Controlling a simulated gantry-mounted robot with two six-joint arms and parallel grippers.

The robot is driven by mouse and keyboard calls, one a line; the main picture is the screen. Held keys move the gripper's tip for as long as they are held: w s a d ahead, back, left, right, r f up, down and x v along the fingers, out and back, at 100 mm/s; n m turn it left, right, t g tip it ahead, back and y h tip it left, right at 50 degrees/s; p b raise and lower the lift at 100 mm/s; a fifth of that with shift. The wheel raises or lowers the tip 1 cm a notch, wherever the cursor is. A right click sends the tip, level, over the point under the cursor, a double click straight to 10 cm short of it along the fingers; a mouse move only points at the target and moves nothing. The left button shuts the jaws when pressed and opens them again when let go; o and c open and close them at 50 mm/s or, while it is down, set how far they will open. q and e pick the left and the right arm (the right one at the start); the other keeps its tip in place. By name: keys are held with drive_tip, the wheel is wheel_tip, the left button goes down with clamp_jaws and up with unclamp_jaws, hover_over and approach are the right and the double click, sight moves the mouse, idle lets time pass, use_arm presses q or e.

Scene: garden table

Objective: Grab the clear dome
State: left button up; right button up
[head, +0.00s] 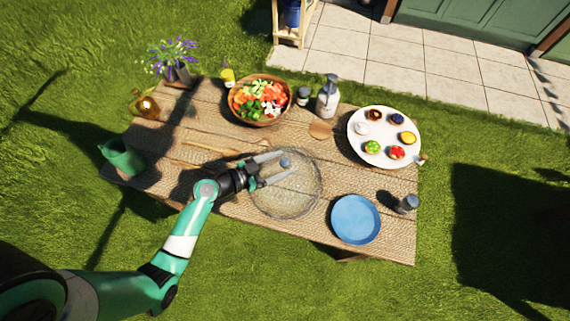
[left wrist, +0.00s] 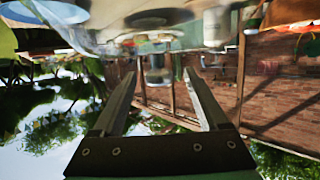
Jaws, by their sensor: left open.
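The clear dome (head: 283,200) sits on the wooden table (head: 225,205), near its middle front, with a small grey knob (head: 285,162) on top. My left gripper (head: 287,165) is open over the dome. Its two fingers lie on either side of the knob in the head view. In the left wrist view, the clear dome (left wrist: 110,32) fills the upper part, and the knob (left wrist: 156,66) shows between the open fingertips. Whether the fingers touch the knob cannot be told. My right gripper is not in view.
A salad bowl (head: 238,105) and a pump bottle (head: 327,100) stand behind the dome. A white plate of small pastries (head: 385,138) is at the right back. A blue plate (head: 355,219) and a shaker (head: 407,204) are at the right front. A green watering can (head: 123,157) stands left.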

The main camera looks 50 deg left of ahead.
sight(293, 162)
use_arm(q)
drive_tip(key=x, duration=0.5)
drive_tip(key=shift+d, duration=0.1)
clamp_jaws()
drive_tip(key=shift+r, duration=0.1)
idle(1.1)
